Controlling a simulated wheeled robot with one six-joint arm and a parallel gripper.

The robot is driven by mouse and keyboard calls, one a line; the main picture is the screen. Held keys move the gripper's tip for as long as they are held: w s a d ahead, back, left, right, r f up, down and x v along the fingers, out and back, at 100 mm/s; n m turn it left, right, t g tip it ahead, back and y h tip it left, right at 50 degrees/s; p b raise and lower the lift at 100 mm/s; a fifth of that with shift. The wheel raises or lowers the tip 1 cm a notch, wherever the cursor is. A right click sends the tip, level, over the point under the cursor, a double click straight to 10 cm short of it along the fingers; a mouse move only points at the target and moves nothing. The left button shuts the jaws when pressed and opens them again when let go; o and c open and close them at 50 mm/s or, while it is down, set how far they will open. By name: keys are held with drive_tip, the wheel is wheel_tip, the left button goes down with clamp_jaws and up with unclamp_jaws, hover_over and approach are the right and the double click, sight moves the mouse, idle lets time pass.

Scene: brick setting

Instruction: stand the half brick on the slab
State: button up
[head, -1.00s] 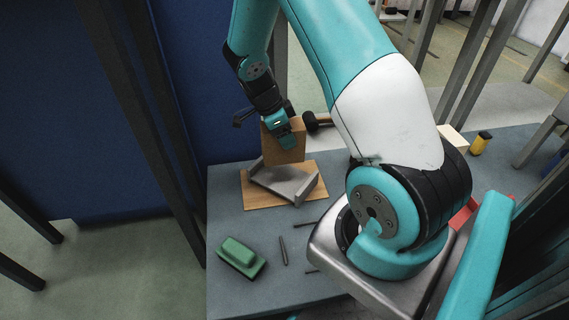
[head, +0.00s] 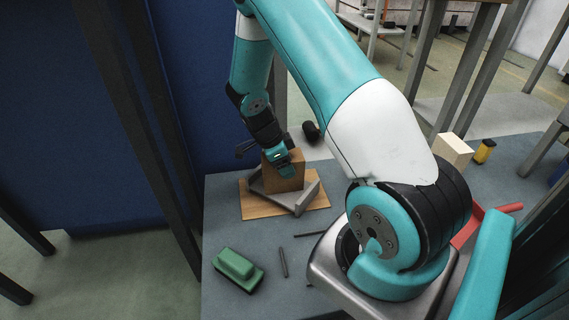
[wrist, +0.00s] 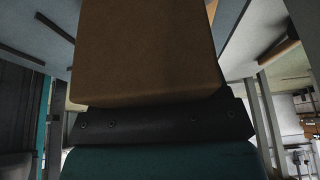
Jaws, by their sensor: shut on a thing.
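The half brick (head: 284,178), a brown-orange block, is gripped upright in my gripper (head: 281,160) in the head view. It also fills the middle of the wrist view (wrist: 150,50). The grey slab (head: 283,198), with a raised strip at each side, lies on a wooden board (head: 257,209). The brick's lower end is at the slab, between the strips; I cannot tell whether it touches. The brick hides the back of the slab.
A green, brush-like block (head: 236,265) and thin dark rods (head: 283,262) lie at the front of the bench. A dark-headed tool (head: 311,131) is behind the board. A pale block (head: 453,150), a yellow item (head: 484,151) and a red item (head: 470,226) are at the right.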

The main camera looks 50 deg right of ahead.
drive_tip(key=o, duration=1.3)
drive_tip(key=p+v, duration=0.5)
drive_tip(key=v, duration=0.7)
drive_tip(key=s+a+r+n+t+y, duration=0.2)
drive_tip(key=s+a+r+n, duration=0.1)
drive_tip(key=a+r+n, duration=0.5)
drive_tip(key=s+a+r+n+t+y, duration=0.1)
drive_tip(key=s+a+r+n+y, duration=0.1)
drive_tip(key=a+r+n, duration=0.5)
drive_tip(key=s+a+r+n+y, duration=0.2)
drive_tip(key=s+a+n, duration=0.5)
drive_tip(key=n, duration=0.1)
drive_tip(key=s+a+r+n+y, duration=0.1)
drive_tip(key=s+a+r+n, duration=0.2)
drive_tip(key=s+a+n, duration=0.4)
drive_tip(key=s+n, duration=0.1)
drive_tip(key=n, duration=0.1)
drive_tip(key=shift+s+r+n+y, duration=0.25)
drive_tip(key=shift+s+n+y, duration=0.05)
drive_tip(key=shift+y, duration=0.1)
